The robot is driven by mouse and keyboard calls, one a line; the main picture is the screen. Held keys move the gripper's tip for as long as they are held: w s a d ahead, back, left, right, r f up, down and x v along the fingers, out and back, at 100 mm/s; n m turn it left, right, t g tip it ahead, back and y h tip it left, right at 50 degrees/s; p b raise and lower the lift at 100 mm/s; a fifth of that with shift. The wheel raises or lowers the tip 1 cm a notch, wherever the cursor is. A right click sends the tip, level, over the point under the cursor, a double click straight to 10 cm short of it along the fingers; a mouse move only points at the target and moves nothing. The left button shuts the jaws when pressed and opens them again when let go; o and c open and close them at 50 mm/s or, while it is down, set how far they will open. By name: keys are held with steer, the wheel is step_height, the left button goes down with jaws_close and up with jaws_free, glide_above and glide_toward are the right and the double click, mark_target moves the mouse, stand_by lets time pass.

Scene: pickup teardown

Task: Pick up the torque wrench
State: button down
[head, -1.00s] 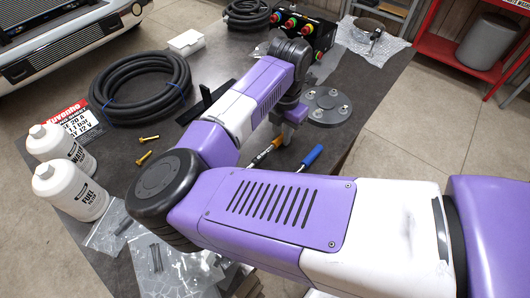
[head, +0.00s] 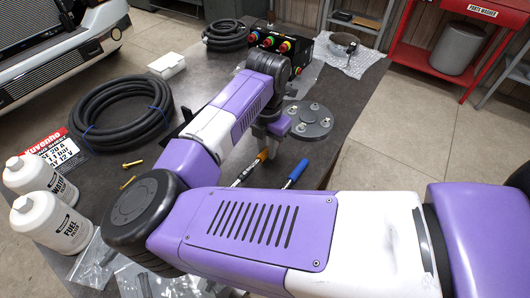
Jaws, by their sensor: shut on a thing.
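A tool with an orange and black handle (head: 263,155), seemingly the torque wrench, lies on the dark table just below my gripper. Its metal shaft runs toward the lower left and passes behind my arm. My gripper (head: 268,144) points down at the handle's upper end and is shut on it. The fingertips are small and partly hidden by my wrist and forearm. A second tool with a blue handle (head: 297,171) lies to the right, apart from my gripper.
A round grey flange with bolts (head: 310,123) stands close right of my gripper. A coiled black hose (head: 120,117), brass bolts (head: 129,182) and white bottles (head: 60,222) are at the left. A black control box (head: 280,42) stands behind. The table's right edge is near.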

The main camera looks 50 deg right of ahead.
step_height(320, 180, up, 19)
steer(key=b, duration=0.3)
steer(key=shift+f, duration=0.1)
steer(key=c, duration=1.9)
jaws_free()
steer(key=shift+c, duration=0.2)
jaws_close()
